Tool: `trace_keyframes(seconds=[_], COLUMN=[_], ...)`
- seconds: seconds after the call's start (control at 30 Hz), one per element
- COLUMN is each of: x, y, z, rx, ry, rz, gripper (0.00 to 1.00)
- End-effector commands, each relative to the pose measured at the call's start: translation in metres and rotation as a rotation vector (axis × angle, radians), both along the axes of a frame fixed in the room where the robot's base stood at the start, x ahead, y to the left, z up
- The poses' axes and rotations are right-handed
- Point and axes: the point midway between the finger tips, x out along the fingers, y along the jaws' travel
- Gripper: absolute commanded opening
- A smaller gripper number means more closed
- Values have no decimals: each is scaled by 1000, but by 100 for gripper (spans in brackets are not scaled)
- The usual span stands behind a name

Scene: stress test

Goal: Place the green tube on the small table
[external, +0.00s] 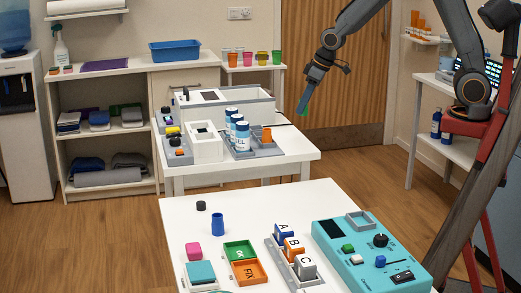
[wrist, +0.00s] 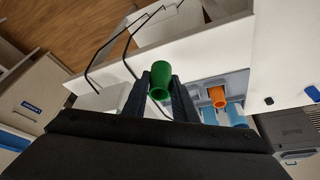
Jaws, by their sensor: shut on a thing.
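My gripper (external: 309,92) is shut on the green tube (external: 303,108), which hangs tilted below the fingers in the external view. A small white table (external: 270,69) with several coloured cups stands against the back wall, left of my gripper. I cannot tell for certain which table the task calls small.
The front table (external: 335,195) carries a teal control box (external: 358,262) and blocks. A door (external: 335,95) is behind my gripper.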

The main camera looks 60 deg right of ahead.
Motion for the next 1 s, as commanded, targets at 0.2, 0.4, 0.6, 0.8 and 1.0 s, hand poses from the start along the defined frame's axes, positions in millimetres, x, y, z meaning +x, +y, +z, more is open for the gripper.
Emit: trace_keyframes(seconds=[0.2, 0.4, 0.6, 0.8, 1.0], x=[-4, -16, -39, -76, -127], y=[71, 137, 216, 299, 382], z=[-2, -4, -6, -7, -5], rx=[-2, -3, -4, -3, -2], ry=[-1, -1, -1, -2, -1], rz=[-40, -102, -190, -307, -441], gripper=[4, 4, 4, 4, 4])
